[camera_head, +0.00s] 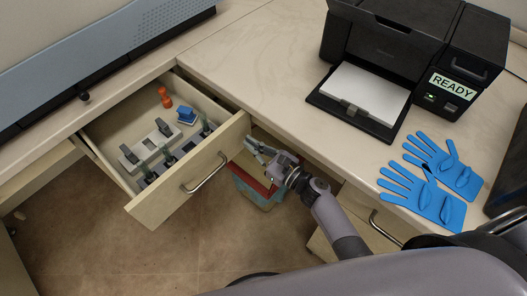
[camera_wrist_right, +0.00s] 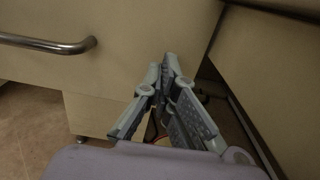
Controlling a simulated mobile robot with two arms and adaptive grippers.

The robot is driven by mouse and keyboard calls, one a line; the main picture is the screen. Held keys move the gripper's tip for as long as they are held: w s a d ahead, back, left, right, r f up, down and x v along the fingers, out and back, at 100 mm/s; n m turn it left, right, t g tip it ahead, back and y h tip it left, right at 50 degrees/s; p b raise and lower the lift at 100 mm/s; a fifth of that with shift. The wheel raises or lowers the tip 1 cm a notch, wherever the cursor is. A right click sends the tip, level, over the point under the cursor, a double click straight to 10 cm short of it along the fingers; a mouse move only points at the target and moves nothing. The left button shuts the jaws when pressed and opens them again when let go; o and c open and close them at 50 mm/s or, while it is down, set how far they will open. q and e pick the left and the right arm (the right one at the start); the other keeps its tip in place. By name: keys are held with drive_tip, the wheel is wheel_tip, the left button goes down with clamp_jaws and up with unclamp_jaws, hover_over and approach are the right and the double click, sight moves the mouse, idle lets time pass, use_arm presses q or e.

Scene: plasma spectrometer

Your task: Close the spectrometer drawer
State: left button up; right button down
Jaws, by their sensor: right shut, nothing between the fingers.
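The spectrometer drawer (camera_head: 222,146) stands pulled out from under the bench at the left of the head view. Its front panel carries a metal handle (camera_head: 206,174), which also shows at the left of the right wrist view (camera_wrist_right: 50,44). Inside are an orange item, a blue item, grey holders and several dark-topped items. My right gripper (camera_head: 254,145) is shut and empty, close to the right end of the drawer front. In the right wrist view its fingertips (camera_wrist_right: 169,62) overlap the front panel; I cannot tell whether they touch it. My left gripper is not in view.
A black printer (camera_head: 385,45) with white paper stands on the bench at the back right. Blue gloves (camera_head: 433,185) lie near the bench edge. A red-topped bin (camera_head: 258,184) stands below the right gripper. The floor before the drawer is clear.

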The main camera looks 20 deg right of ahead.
drive_tip(key=shift+x, duration=1.1)
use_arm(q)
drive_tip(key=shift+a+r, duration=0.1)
